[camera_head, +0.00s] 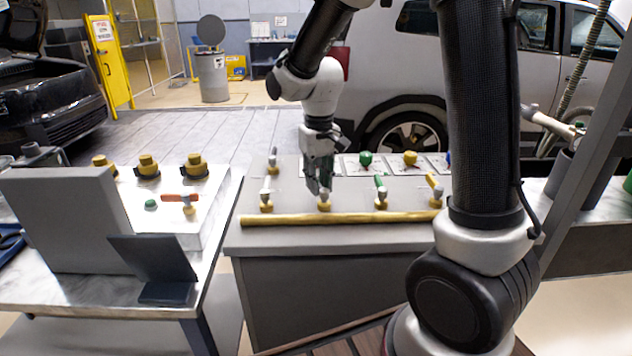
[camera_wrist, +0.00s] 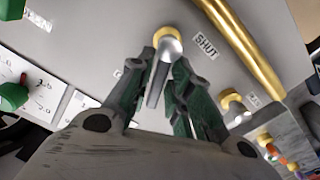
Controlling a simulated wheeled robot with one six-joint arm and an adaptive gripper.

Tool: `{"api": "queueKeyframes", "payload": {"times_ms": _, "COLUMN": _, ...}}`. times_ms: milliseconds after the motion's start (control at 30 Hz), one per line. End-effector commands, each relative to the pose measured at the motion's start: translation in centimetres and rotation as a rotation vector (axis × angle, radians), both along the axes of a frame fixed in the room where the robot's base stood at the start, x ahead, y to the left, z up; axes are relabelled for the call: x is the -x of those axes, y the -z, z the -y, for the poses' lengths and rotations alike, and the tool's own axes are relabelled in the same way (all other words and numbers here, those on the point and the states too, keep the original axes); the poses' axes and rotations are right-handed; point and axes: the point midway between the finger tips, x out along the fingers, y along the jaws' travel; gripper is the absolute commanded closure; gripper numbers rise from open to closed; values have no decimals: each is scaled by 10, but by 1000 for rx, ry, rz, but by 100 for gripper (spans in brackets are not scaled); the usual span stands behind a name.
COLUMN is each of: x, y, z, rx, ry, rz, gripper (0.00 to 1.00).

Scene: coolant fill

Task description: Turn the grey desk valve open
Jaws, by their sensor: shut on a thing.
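My gripper (camera_head: 319,185) points down at the front row of valves on the grey desk (camera_head: 262,236). In the wrist view my gripper (camera_wrist: 165,68) is shut on the grey lever (camera_wrist: 155,84) of a valve. The lever lies between the two fingers, its rounded end at the brass base (camera_wrist: 163,33). A SHUT label (camera_wrist: 206,46) is on the desk beside this valve. In the head view the brass base (camera_head: 324,206) shows below the fingertips, and the fingers hide most of the lever.
Another grey-handled valve (camera_head: 267,195) stands to the left. A green-lever valve (camera_head: 380,191) and a yellow-lever valve (camera_head: 434,185) stand to the right. A green knob (camera_head: 366,158) and a yellow knob (camera_head: 410,158) are behind. A brass rail (camera_head: 340,218) runs along the front.

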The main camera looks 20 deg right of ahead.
Motion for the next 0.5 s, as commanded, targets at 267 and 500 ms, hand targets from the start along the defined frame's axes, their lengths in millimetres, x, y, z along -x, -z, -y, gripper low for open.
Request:
{"api": "queueKeyframes", "payload": {"times_ms": 267, "x": 0, "y": 0, "z": 7, "rx": 0, "ry": 224, "rz": 0, "gripper": 100}}
{"api": "queueKeyframes", "payload": {"times_ms": 500, "x": 1, "y": 0, "z": 11, "rx": 0, "ry": 354, "rz": 0, "gripper": 100}}
